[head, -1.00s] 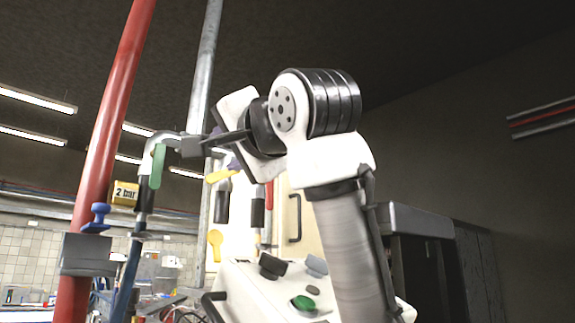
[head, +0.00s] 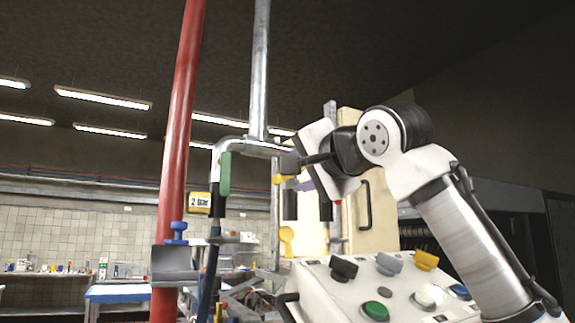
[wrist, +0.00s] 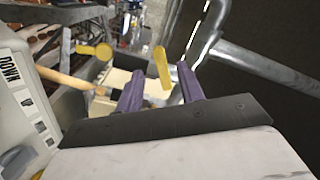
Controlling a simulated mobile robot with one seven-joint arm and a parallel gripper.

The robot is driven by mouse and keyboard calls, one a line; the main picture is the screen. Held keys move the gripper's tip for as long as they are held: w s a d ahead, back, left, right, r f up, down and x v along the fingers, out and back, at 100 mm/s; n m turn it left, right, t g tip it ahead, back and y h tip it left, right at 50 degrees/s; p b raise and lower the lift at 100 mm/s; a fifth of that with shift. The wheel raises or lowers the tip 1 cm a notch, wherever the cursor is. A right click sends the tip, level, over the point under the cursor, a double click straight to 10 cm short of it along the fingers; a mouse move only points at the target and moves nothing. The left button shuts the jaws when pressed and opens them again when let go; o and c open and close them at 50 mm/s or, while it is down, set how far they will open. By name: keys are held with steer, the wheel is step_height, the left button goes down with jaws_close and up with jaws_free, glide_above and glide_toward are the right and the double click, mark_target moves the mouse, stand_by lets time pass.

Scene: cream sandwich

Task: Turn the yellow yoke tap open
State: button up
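A yellow lever (head: 285,179) shows beside the grey pipe fitting in the head view. A second yellow handle with a round end (head: 286,238) hangs lower down. In the wrist view, a yellow lever (wrist: 162,68) lies in the gap between my fingertips as seen from the camera, and a yellow round-ended handle (wrist: 103,52) is to its left. I cannot tell which of them is the yoke tap. My gripper (wrist: 160,80) has two purple fingers held apart. I see no contact with the lever. In the head view my gripper is mostly hidden behind my wrist.
A grey pipe (head: 260,70) and a red pipe (head: 180,130) rise left of my arm. A white console (head: 345,300) with coloured knobs stands below my arm.

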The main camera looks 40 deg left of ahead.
mark_target(282, 178)
steer(key=shift+p+x, duration=0.6)
steer(key=shift+x, duration=1.55)
steer(key=shift+c, duration=0.2)
jaws_close()
